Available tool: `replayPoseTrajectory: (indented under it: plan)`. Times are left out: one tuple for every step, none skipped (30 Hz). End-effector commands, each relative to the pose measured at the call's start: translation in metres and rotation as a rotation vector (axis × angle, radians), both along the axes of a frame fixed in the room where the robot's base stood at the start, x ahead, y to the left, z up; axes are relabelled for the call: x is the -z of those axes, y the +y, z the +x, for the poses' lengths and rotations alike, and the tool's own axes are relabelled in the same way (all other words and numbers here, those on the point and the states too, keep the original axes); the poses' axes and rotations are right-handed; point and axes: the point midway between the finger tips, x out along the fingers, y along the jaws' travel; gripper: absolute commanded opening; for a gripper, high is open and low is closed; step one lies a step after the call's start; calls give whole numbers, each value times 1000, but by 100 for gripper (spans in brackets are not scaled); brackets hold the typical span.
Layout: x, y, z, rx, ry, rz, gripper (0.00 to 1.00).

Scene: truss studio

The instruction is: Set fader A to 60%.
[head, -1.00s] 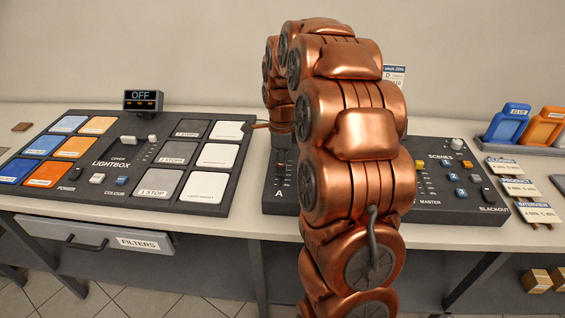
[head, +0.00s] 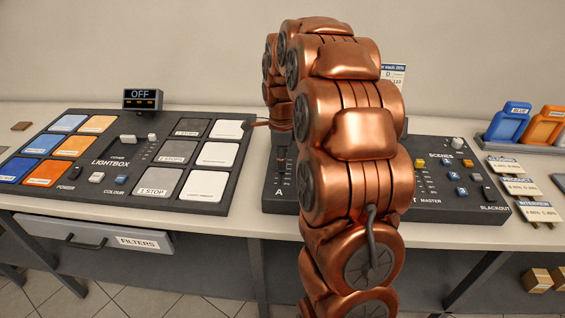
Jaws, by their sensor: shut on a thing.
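Fader A (head: 281,168) is a vertical slot with scale marks on the dark lighting console (head: 455,205), above the white letter A. My gripper (head: 283,139) points down at the upper end of this slot. Only a dark part of it shows below my copper wrist, and it is shut on the knob of fader A. The knob itself and the exact scale mark it stands at are hidden. My arm covers the middle of the console, including the faders to the right of A.
A lightbox panel (head: 118,160) with coloured and white tiles lies left of the console, its small display (head: 143,99) reading OFF. Scene buttons and the master fader are right of my arm. Scene cards (head: 520,187) and blue and orange holders (head: 509,122) stand at far right.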

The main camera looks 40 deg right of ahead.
Motion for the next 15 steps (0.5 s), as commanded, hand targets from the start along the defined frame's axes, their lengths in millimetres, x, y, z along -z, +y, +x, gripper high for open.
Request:
replayPoseTrajectory:
  plan:
    - [3, -2, 2, 0, -1, -3, 0]
    - [3, -3, 2, 0, 0, -3, 0]
    - [3, -3, 3, 0, 1, -2, 0]
    - [2, -4, 3, 0, 1, -2, 0]
    - [2, -4, 3, 0, 1, -2, 0]
    - [1, -3, 3, -1, 2, -1, 0]
    - [0, -3, 3, -1, 1, 0, 0]
    - [0, -3, 3, -1, 1, 0, 0]
    - [0, -3, 3, -1, 1, 0, 0]
    - [0, -3, 3, -1, 1, 0, 0]
    - [0, -3, 3, -1, 1, 0, 0]
    - [0, -3, 3, 0, 1, 0, 17]
    - [0, -3, 3, 0, 1, 0, 20]
    - [0, -4, 3, 0, 1, 0, 23]
    - [0, -3, 3, 0, 1, 0, 28]
